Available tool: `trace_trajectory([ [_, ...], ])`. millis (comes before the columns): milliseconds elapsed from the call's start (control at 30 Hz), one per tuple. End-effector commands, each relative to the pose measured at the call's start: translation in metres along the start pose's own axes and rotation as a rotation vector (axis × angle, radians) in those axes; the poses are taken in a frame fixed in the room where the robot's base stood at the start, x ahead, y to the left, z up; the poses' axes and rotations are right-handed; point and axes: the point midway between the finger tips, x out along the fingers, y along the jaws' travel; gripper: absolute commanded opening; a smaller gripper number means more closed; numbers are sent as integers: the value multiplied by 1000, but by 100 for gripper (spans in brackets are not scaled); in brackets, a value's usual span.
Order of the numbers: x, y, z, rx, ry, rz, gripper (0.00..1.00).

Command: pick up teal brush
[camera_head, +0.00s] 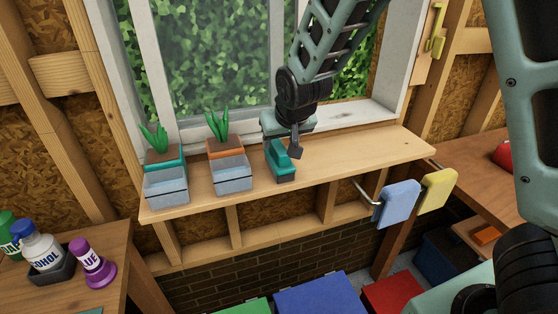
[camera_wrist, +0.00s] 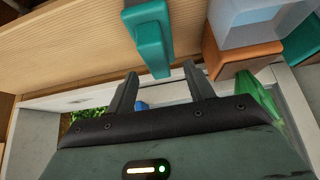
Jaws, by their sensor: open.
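The teal brush (camera_head: 280,160) lies on the wooden window shelf, right of the two planters. In the wrist view the teal brush (camera_wrist: 150,38) is at the top centre, with its near end just beyond the space between my fingertips. My gripper (camera_head: 296,153) is open and empty, at the window side of the brush. In the wrist view my gripper (camera_wrist: 161,70) shows two dark fingers spread apart. I cannot tell whether a finger touches the brush.
Two potted plants, one in a teal-rimmed pot (camera_head: 165,158) and one in an orange pot (camera_head: 226,148), stand behind grey-blue boxes (camera_head: 232,176) on the shelf. The shelf (camera_head: 370,148) is clear to the right. A blue pad (camera_head: 398,203) and a yellow pad (camera_head: 437,190) hang at its front.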

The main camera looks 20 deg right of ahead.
Motion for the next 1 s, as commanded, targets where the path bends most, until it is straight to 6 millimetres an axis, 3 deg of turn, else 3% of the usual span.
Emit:
trace_trajectory([
  [300,38,4,0,1,-3,3,53],
  [667,46,4,1,1,-1,1,53],
  [833,46,4,1,1,-2,1,5],
  [1000,46,4,1,1,-2,1,0],
])
